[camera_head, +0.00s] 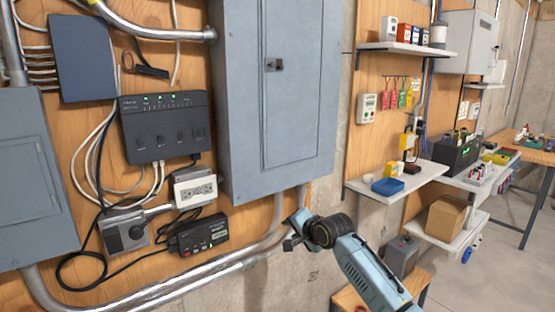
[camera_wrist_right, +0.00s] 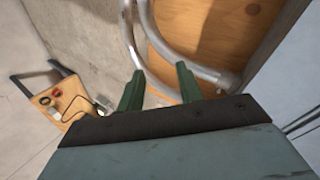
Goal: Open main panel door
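The main panel (camera_head: 235,120) is a large grey metal box on the wood-backed wall, at the upper middle of the head view. Its door (camera_head: 292,125) looks closed, lying flush in the frame. A small dark latch (camera_head: 273,64) sits near the door's upper left edge. My right gripper (camera_head: 291,232) is below the panel's lower right corner, apart from the door and the latch. In the right wrist view its two green fingers (camera_wrist_right: 160,70) are spread with nothing between them. My left gripper is not in view.
Metal conduits (camera_head: 235,258) run below the panel, near my right gripper. A black box with green lights (camera_head: 165,130) and a smaller grey panel (camera_head: 30,180) are on the left. Shelves (camera_head: 398,180) with small items stick out on the right. Open floor shows at far right.

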